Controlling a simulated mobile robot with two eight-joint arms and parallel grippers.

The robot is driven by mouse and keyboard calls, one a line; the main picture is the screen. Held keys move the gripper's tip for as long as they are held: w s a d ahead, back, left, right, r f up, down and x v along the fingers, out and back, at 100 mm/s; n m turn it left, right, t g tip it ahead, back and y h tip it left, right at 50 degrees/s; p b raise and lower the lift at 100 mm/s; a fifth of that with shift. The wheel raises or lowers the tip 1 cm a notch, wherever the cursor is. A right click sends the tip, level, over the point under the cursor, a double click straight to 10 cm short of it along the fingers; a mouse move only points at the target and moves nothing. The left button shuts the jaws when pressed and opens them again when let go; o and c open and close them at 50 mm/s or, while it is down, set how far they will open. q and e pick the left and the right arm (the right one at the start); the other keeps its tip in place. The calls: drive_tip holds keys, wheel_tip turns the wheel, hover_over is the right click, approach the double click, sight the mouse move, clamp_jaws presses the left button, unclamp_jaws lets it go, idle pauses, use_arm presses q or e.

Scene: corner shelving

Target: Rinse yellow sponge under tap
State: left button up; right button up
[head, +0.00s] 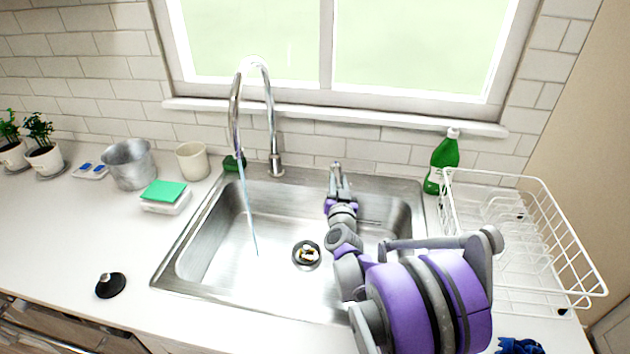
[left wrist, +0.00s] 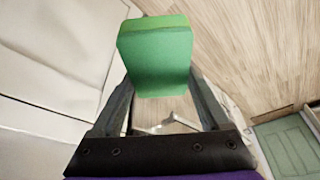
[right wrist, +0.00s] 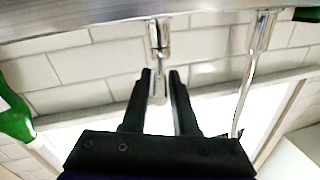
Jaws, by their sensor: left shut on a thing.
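A green sponge (left wrist: 155,60) with a yellow-green edge is held in my left gripper (left wrist: 160,88), which is shut on it. They show only in the left wrist view, over a wooden floor beside pale cabinet fronts. The tap (head: 272,130) arches over the steel sink (head: 205,240), and a thin stream of water falls from it into the basin. My right gripper (head: 338,168) is at the sink's back edge. In the right wrist view its fingers (right wrist: 162,75) are apart, on either side of a metal tap lever (right wrist: 157,40).
A green block (head: 165,190) lies on a white dish left of the sink, near a metal bucket (head: 128,164) and a cup (head: 192,160). A green bottle (head: 443,160) and a white dish rack (head: 510,190) stand right. A black stopper (head: 110,285) lies front left.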

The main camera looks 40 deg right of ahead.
drive_tip(key=shift+o, duration=1.2)
drive_tip(key=v, duration=1.2)
drive_tip(key=shift+b, duration=0.45)
